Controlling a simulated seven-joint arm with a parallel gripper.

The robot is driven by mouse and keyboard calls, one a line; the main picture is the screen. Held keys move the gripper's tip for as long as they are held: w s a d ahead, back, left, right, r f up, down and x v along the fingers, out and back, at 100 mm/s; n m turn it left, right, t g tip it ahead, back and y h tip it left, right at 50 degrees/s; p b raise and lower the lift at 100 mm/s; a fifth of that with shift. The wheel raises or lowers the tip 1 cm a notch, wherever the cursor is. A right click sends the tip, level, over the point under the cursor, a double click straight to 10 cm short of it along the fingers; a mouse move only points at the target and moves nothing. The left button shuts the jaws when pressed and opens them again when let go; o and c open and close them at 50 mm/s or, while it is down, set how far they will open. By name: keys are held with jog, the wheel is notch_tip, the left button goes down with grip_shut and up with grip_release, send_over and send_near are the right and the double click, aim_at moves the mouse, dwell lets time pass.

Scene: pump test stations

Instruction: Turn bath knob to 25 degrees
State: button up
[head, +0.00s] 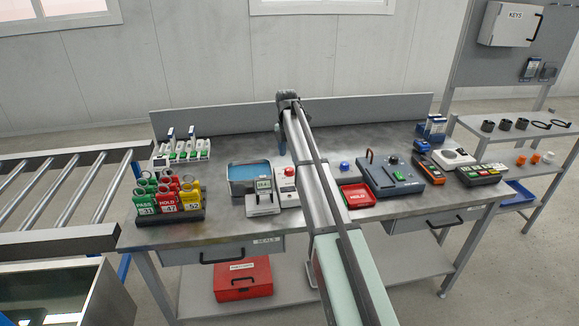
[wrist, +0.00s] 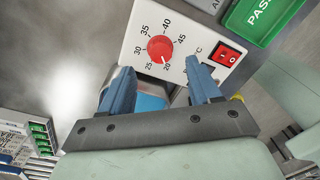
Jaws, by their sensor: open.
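The red bath knob (wrist: 160,48) sits on a white panel (wrist: 136,38) in the wrist view. Numbers from 20 to 45 run around it. Its light mark appears to face the 20, on the side towards my gripper. My gripper (wrist: 158,68) is open, its two blue fingers apart and nothing between them. The fingertips are just short of the knob, on its near side, and I see no contact. In the head view my gripper (head: 281,142) hangs over the back of the bench beside the blue-filled bath (head: 232,188).
On the bench (head: 230,230) stand a tag rack (head: 170,217), a small display unit (head: 262,204), a red HOLD tray (head: 357,196) and a dark blue case (head: 400,190).

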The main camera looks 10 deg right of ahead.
aim_at(290, 168)
jog(key=shift+s+d+f, duration=0.1)
jog(key=shift+f, duration=2.85)
jog(key=c, duration=1)
